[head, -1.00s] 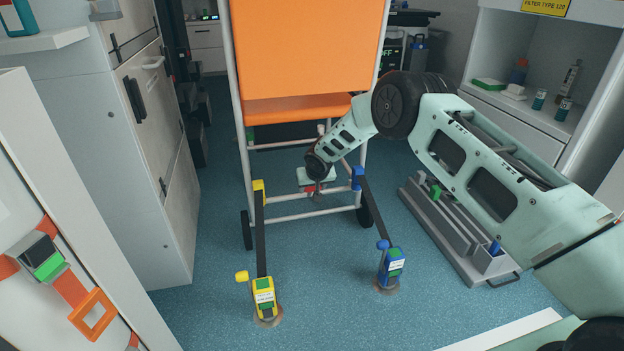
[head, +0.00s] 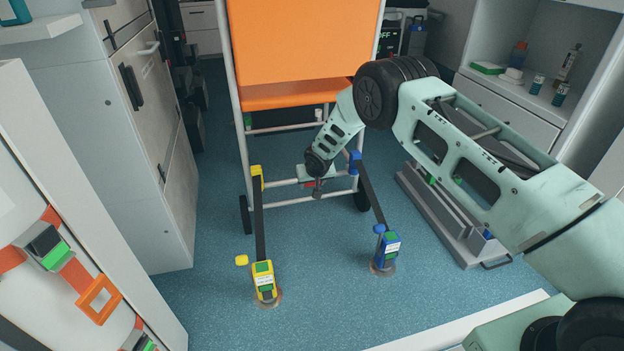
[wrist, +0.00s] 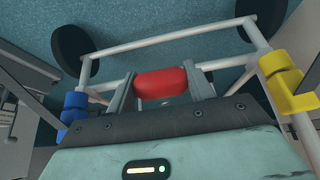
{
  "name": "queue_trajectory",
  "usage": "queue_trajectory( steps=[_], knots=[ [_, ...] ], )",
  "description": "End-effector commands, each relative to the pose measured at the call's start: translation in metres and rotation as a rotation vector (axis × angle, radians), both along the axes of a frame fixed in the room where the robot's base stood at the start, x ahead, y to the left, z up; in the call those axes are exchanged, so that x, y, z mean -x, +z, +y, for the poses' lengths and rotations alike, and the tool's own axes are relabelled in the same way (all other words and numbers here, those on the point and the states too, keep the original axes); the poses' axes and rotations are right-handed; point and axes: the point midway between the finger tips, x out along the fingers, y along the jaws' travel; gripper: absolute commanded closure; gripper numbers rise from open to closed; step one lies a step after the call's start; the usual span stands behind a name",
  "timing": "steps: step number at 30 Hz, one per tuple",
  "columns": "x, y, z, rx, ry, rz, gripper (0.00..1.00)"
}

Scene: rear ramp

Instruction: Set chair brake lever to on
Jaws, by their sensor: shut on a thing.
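The orange chair (head: 300,48) stands on the blue floor with its pale frame facing me. Its brake lever shows a red end (wrist: 174,83) in the wrist view, low between the chair's legs. My gripper (wrist: 165,88) is shut on this red end, with one grey finger at each side of it. In the head view my gripper (head: 318,183) hangs just above the chair's lower crossbar (head: 295,200), and only a small bit of red (head: 320,187) shows. My wrist hides most of the lever, and no on or off marking is readable.
A yellow strap buckle (head: 264,282) and a blue one (head: 387,249) stand on the floor, with dark straps running up to the chair frame. A grey floor rack (head: 470,245) lies at the right under my arm. White cabinets flank both sides. The floor between the straps is clear.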

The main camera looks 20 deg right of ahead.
Motion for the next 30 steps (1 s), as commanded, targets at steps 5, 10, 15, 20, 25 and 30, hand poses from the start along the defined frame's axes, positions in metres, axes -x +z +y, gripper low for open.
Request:
queue_trajectory(
  steps=[5, 10, 15, 20, 25, 30],
  knots=[
    [0.003, -0.004, -0.001, 0.003, -0.001, 0.008, 0.25],
    [0.001, -0.002, -0.001, 0.001, 0.0, 0.004, 0.25],
    [0.002, 0.005, 0.0, 0.0, 0.001, 0.001, 0.25],
    [0.013, 0.028, 0.001, 0.002, 0.002, 0.001, 0.25],
    [0.032, 0.064, 0.001, 0.001, 0.002, 0.001, 0.25],
    [0.052, 0.099, 0.0, 0.001, 0.0, 0.002, 0.25]
  ],
)
